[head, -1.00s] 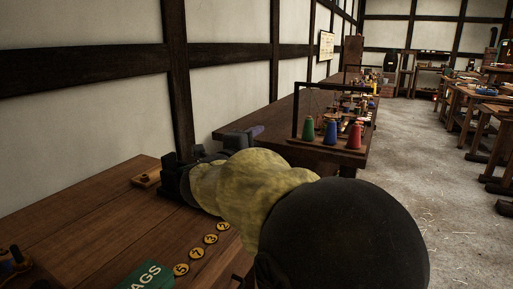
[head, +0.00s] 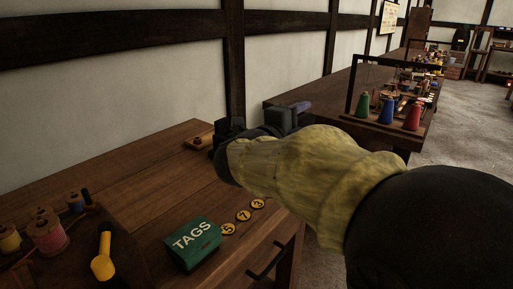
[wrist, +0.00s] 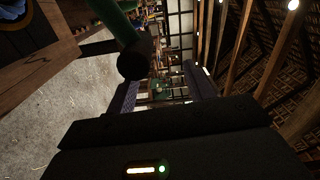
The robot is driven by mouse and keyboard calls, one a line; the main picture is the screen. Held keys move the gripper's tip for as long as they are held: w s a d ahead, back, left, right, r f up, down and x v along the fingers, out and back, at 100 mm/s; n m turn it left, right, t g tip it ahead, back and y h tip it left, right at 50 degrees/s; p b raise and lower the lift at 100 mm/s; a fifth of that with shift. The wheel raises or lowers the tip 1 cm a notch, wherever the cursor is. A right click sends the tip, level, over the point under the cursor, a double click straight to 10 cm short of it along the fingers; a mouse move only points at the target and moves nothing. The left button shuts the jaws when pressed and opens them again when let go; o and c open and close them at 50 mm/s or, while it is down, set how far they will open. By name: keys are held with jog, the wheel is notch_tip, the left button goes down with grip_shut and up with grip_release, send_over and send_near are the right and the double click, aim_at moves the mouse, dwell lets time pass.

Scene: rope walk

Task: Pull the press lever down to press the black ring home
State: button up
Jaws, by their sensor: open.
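My gripper (head: 298,110) is out over the back of the bench in the head view, near the wall. In the wrist view its two purple-padded fingers (wrist: 163,84) are apart with nothing held between them. A green bar (wrist: 114,18) with a dark round end (wrist: 134,60) reaches in from the top of the wrist view, close beside the fingers and apart from them. It may be the press lever, but I cannot be sure. I cannot make out the press or the black ring in either view; my arm hides part of the head view.
The bench (head: 140,160) holds a green TAGS box (head: 192,243), numbered yellow discs (head: 243,215), thread spools (head: 48,236) and a small wooden block (head: 199,141). A farther bench (head: 330,88) carries a rack with coloured cones (head: 388,110). Open floor (head: 462,125) lies to the right.

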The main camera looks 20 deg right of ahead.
jog(key=b+v, duration=0.1)
jog(key=v, duration=1.4)
dwell(1.3)
jog(key=shift+b, duration=0.3)
jog(key=shift+a, duration=0.1)
dwell(0.3)
